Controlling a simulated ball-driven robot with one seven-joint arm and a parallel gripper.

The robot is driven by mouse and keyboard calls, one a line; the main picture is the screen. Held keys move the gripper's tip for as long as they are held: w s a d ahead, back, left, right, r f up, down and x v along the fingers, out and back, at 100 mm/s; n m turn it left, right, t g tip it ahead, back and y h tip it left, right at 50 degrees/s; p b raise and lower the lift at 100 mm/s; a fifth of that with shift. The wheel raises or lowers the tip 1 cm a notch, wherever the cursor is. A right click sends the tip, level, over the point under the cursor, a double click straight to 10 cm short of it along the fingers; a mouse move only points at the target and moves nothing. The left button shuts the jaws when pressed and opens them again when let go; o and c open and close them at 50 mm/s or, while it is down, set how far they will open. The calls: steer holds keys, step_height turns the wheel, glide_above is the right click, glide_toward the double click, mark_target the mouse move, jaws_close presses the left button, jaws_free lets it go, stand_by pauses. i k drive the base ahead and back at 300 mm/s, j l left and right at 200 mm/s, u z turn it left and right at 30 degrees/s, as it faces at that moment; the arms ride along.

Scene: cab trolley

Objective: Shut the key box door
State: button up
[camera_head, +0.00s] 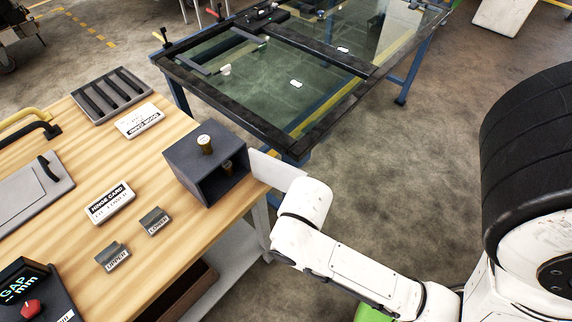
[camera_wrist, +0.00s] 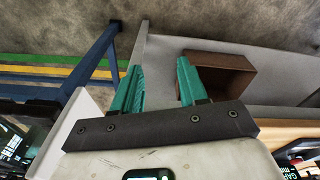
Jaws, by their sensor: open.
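The dark grey key box (camera_head: 190,172) stands on the wooden bench near its right edge. A brass knob (camera_head: 205,146) with a pale top is on it, and a second brass piece (camera_head: 227,168) shows at its dark front side. A pale flat panel (camera_head: 272,168) extends from the box's right edge beside my wrist; it looks like the door standing open, but its hinge is not clear. My gripper (camera_wrist: 160,82) has its two teal fingers apart with nothing between them. In the head view its fingers are hidden.
Labelled blocks (camera_head: 110,203), a slotted tray (camera_head: 110,95) and a gap meter (camera_head: 32,298) lie on the bench. A glass-topped blue table (camera_head: 275,85) stands behind. A brown bin (camera_wrist: 222,72) sits on the lower shelf. Open floor lies right of the bench.

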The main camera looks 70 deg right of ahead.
mark_target(274, 173)
steer(key=k+l+u, duration=0.15)
steer(key=l, duration=0.4)
steer(key=k+l+u, duration=0.15)
steer(key=l, duration=0.35)
steer(key=k+l+u, duration=0.15)
steer(key=k+l, duration=0.15)
steer(key=l, duration=0.2)
steer(key=k+l+u, duration=0.1)
steer(key=k+l, duration=0.15)
steer(key=l, duration=0.25)
steer(key=k+l+u, duration=0.15)
steer(key=l, duration=0.3)
steer(key=k+l+u, duration=0.15)
steer(key=k+l, duration=0.25)
steer(key=i+l+z, duration=0.1)
steer(key=l, duration=0.25)
steer(key=i+l+z, duration=0.15)
steer(key=i+l, duration=0.2)
